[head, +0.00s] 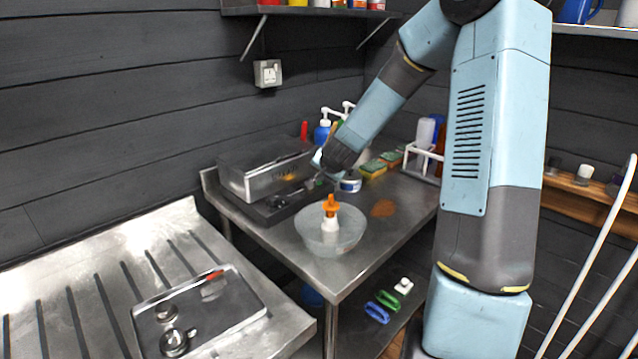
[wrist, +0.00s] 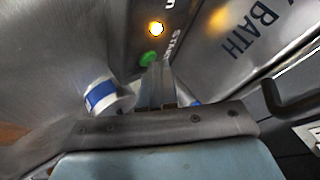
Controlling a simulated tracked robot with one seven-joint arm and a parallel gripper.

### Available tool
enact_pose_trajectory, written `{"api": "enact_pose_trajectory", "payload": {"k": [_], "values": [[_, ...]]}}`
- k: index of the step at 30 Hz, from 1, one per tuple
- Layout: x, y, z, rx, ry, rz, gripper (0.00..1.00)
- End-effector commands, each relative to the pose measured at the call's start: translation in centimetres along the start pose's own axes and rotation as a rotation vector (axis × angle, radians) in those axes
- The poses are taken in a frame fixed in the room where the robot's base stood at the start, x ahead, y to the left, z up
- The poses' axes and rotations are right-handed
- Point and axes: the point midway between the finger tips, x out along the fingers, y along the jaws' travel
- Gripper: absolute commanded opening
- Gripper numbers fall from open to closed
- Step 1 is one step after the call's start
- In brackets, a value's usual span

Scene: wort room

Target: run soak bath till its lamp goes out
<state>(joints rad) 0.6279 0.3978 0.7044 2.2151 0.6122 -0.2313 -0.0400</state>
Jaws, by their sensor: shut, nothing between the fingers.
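The soak bath (head: 265,172) is a steel box with a lid on the back of the steel table, and part of the word BATH shows on it in the wrist view (wrist: 235,40). Its lamp (wrist: 156,29) glows amber. A green button (wrist: 147,59) sits below the lamp beside lettering that seems to read START. My gripper (wrist: 156,78) is shut and empty, with its fingertips right at the green button. I cannot tell whether they touch it. In the head view my gripper (head: 318,183) is at the right end of the bath, partly hidden by my arm.
A white tub with a blue band (wrist: 105,97) stands close beside my gripper. A clear bowl (head: 331,240) holding an orange-topped white bottle (head: 330,212) stands in front. Sponges (head: 373,168) and a rack (head: 424,163) are at the back right. A draining board (head: 105,265) is at left.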

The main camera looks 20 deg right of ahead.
Motion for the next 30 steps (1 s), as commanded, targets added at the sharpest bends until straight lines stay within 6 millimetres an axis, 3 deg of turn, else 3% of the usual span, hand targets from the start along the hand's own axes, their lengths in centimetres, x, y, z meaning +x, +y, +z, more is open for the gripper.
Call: {"api": "enact_pose_trajectory", "payload": {"k": [30], "values": [[-2.2, -1.6, -1.6, -0.003, 0.001, 0.000, 0.00]]}}
